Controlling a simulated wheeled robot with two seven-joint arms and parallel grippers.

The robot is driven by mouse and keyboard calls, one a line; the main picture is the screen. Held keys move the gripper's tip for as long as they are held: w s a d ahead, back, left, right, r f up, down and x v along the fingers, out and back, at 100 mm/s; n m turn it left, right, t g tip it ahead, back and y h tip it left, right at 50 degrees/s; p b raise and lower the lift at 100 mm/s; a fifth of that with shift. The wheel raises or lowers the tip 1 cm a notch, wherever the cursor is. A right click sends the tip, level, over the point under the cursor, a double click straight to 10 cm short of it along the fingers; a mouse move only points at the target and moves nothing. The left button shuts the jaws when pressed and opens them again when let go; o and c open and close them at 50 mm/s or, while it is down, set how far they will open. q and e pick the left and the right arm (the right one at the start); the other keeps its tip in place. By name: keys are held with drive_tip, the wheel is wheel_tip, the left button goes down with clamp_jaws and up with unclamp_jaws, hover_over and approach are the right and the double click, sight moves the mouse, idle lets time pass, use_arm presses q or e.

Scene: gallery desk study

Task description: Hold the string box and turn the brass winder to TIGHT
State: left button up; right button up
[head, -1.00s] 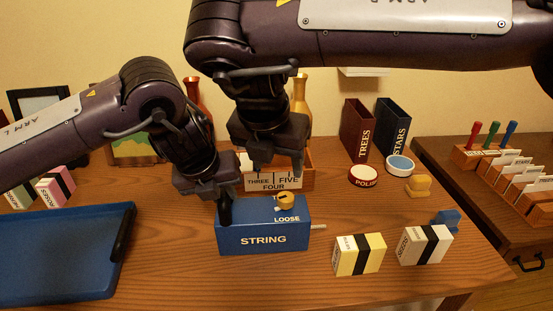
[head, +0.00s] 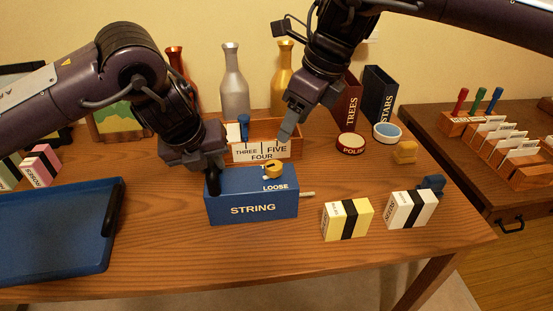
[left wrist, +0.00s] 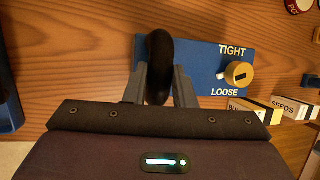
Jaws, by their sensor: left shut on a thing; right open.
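The blue string box (head: 228,203) stands on the desk, and its top also shows in the left wrist view (left wrist: 200,55). My left gripper (head: 213,180) is shut on the black upright handle (left wrist: 159,65) at the box's left end. The brass winder (head: 273,171) sits on the right part of the box top. In the left wrist view the winder (left wrist: 239,73) lies between the words TIGHT and LOOSE; I cannot tell exactly where its dark mark points. My right gripper (head: 291,122) is open and empty, above and behind the winder, clear of it.
A wooden tray of number cards (head: 288,128) stands behind the box. A yellow packet (head: 333,222) and a white packet (head: 400,209) stand to the right. A blue tray (head: 60,215) lies at left. Vases (head: 233,80) stand at the back. The desk's front middle is clear.

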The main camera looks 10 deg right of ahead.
sight(274, 165)
drive_tip(key=a+f, duration=0.1)
drive_tip(key=f, duration=0.2)
drive_tip(key=w+a+f+n, duration=0.1)
drive_tip(key=f, duration=0.3)
drive_tip(key=w+a+f+n, duration=0.1)
drive_tip(key=f, duration=0.3)
drive_tip(key=shift+w+a+y, duration=0.1)
drive_tip(key=shift+a+y, duration=0.05)
drive_tip(key=shift+y, duration=0.25)
drive_tip(key=c, duration=1)
